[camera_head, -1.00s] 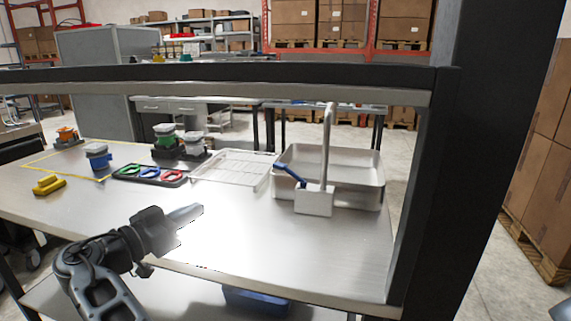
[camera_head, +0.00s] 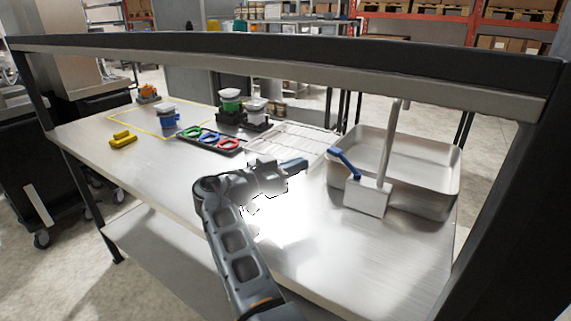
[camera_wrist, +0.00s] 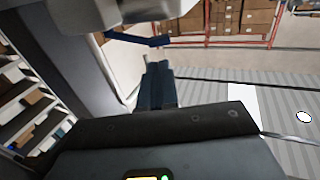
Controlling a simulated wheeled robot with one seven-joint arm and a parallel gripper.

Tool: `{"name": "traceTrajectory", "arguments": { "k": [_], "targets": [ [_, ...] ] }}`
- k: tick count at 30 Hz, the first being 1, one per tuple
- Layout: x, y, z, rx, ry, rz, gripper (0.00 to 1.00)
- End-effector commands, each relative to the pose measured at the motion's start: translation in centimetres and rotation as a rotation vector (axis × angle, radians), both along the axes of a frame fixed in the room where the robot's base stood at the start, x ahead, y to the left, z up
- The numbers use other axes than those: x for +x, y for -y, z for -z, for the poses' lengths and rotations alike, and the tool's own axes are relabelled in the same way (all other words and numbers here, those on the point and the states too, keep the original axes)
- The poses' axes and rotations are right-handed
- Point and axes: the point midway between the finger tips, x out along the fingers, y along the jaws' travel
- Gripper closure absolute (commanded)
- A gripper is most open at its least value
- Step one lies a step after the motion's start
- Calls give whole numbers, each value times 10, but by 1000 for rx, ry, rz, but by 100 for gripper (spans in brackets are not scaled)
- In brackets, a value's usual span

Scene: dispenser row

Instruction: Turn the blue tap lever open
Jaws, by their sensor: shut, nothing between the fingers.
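The tap is a pale block (camera_head: 368,197) with a tall upright spout (camera_head: 393,138), in front of the metal basin (camera_head: 437,203). Its blue lever (camera_head: 345,164) slants up and to the left from the block. In the wrist view the blue lever (camera_wrist: 138,39) lies crosswise just beyond my fingertips. My gripper (camera_head: 303,162) is shut and empty, to the left of the lever, with a small gap seen between them in the head view. In the wrist view my closed fingers (camera_wrist: 157,66) point toward the lever. I cannot tell the exact depth between them.
A wire rack (camera_head: 290,139) lies behind my gripper. A dark tray (camera_head: 210,141) with green, blue and red rings sits to the left. A beam (camera_head: 300,67) crosses above the table. The table front (camera_head: 350,255) is clear.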

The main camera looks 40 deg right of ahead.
Motion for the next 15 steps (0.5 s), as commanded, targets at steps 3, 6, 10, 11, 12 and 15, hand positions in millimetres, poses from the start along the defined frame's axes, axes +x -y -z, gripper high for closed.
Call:
{"name": "traceTrajectory", "arguments": {
  "k": [3, 6, 10, 11, 12, 15],
  "targets": [
    [-1, 24, -3, 2, -1, 1, 100],
    [-2, 43, -3, 1, 0, 2, 100],
    [-2, 61, -3, 2, -1, 0, 100],
    [-2, 65, -3, 1, 0, 0, 100],
    [-3, 69, -3, 1, 1, 2, 100],
    [-3, 76, -2, 1, 0, 0, 100]
  ]
}}
